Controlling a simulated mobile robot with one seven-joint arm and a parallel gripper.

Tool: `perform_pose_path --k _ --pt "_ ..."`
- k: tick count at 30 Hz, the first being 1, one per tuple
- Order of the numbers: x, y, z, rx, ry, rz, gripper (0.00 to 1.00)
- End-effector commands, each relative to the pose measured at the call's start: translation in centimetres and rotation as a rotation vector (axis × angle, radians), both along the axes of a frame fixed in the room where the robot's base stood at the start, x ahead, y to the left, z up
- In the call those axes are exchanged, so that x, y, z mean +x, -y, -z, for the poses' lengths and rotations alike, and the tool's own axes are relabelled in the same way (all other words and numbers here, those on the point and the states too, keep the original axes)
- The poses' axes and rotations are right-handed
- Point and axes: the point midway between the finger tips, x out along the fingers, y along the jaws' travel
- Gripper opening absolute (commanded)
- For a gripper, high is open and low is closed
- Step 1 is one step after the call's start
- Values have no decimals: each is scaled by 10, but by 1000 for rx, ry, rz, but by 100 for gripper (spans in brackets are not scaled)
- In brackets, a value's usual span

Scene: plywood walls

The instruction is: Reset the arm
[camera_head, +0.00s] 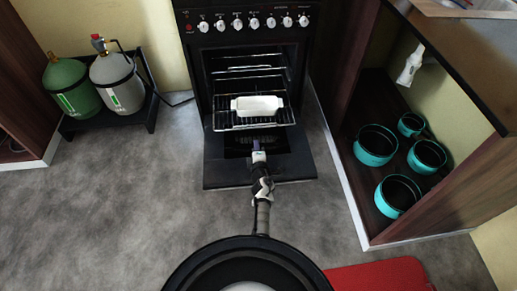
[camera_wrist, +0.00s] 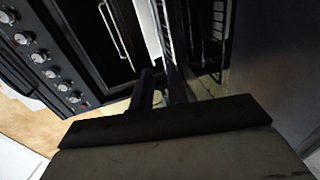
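My gripper (camera_head: 257,146) is at the end of my arm, extended forward over the open oven door (camera_head: 215,172) and just in front of the pulled-out rack. In the wrist view, the two dark fingers of my gripper (camera_wrist: 162,78) stand slightly apart with a narrow gap, and I see nothing held between them. A white rectangular dish (camera_head: 258,106) rests on the wire rack (camera_head: 222,122) of the black oven (camera_head: 195,60). The rack also shows close ahead of the fingers in the wrist view (camera_wrist: 172,35). Contact between fingers and rack cannot be told.
An open cabinet (camera_head: 357,205) at right holds several teal pots (camera_head: 375,146). Green (camera_head: 70,88) and grey (camera_head: 117,83) gas cylinders stand on a black stand at left. A red mat (camera_head: 380,276) lies at the bottom right. Grey floor at left is clear.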

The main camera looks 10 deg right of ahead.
Motion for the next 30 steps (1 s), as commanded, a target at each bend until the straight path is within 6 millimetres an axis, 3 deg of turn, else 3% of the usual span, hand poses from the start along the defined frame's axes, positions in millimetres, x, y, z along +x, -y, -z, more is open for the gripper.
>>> perform_pose_path --k 22,26,30 --pt "3 -5 -6 3 8 -3 16" --pt "18 -26 -40 37 67 -33 16" --pt "42 -78 -116 134 191 -104 16"
